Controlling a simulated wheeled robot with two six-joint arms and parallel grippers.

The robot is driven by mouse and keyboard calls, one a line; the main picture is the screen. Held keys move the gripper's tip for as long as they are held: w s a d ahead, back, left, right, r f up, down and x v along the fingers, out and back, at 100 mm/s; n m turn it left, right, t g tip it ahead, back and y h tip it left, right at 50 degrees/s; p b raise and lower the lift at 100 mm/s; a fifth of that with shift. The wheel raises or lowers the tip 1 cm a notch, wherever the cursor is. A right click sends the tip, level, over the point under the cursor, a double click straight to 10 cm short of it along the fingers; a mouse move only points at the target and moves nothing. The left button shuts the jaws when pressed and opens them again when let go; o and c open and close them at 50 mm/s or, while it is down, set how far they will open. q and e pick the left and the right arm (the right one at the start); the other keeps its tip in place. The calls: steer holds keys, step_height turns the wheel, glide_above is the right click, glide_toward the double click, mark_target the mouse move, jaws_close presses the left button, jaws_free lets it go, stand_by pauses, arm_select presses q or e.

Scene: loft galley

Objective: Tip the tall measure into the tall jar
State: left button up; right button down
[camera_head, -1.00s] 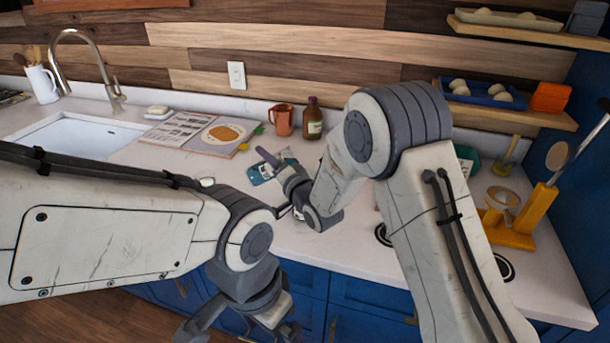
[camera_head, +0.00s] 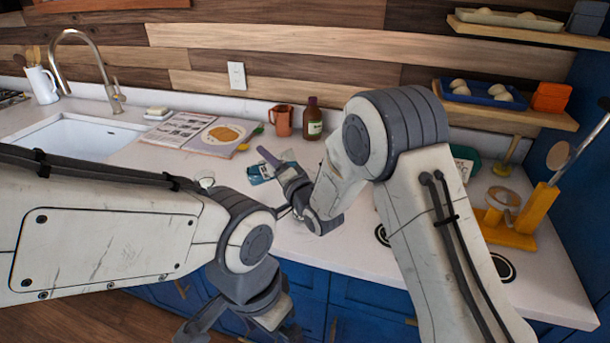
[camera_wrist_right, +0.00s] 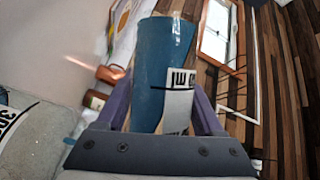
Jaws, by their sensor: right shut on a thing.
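My right gripper (camera_wrist_right: 160,112) is shut on a blue cylinder with a white, black-lettered label, which I take as the tall measure (camera_wrist_right: 151,75). In the head view, a teal and white shape, probably the same measure (camera_head: 259,173), shows beside my right gripper (camera_head: 277,166) above the counter; it looks tilted. Most of it is hidden behind the fingers. My left gripper (camera_head: 238,330) hangs low before the blue cabinets, its fingers apart and empty. I cannot make out the tall jar for certain; my right arm hides part of the counter.
A copper-coloured jug (camera_head: 281,119) and a brown bottle (camera_head: 312,120) stand near the wall. An open book (camera_head: 206,134) lies left of them, beyond it the sink (camera_head: 75,137). A yellow stand (camera_head: 510,235) is at the right. The counter's front middle is clear.

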steer(key=shift+w+d+r+m+t+y, duration=0.15)
steer(key=shift+d+r+m, duration=0.1)
steer(key=shift+r+m, duration=0.3)
steer(key=shift+s+d+r+m+t+y, duration=0.1)
steer(key=shift+d+r+m+t+y, duration=0.2)
steer(key=shift+r, duration=0.45)
stand_by(0.7)
steer(key=shift+w+d+r+m+t+b, duration=0.1)
steer(key=shift+r+m+t+b, duration=0.15)
steer(key=shift+r+m+b, duration=0.5)
stand_by(1.1)
steer(key=shift+d+f+m+t+b, duration=0.25)
steer(key=shift+f+m+b, duration=0.35)
steer(key=shift+b, duration=0.6)
